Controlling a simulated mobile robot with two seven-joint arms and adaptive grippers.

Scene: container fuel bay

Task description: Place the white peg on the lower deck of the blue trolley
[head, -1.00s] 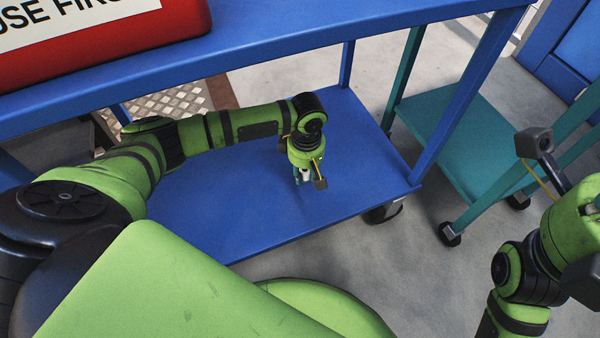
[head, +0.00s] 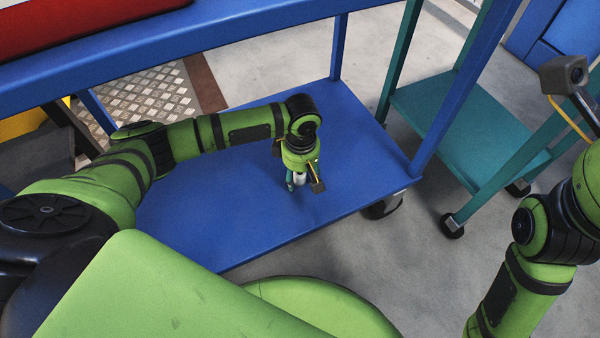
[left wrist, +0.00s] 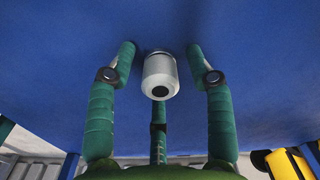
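The white peg (left wrist: 161,76) is upright, end-on to the camera, in the left wrist view, with the blue lower deck behind it. My left gripper (left wrist: 160,52) has its green fingers spread on both sides of the peg, with a visible gap on each side. In the head view my left gripper (head: 297,182) points down close over the lower deck (head: 235,230) of the blue trolley, and the peg is a small pale spot between its fingers. The peg appears to stand on the deck. My right arm shows at the right edge; its gripper is out of view.
The blue upper deck (head: 200,58) overhangs the lower one, with a red box (head: 80,22) on it. A corner post (head: 470,90) stands right of my left gripper. A teal trolley (head: 460,130) is farther right. The lower deck around the gripper is clear.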

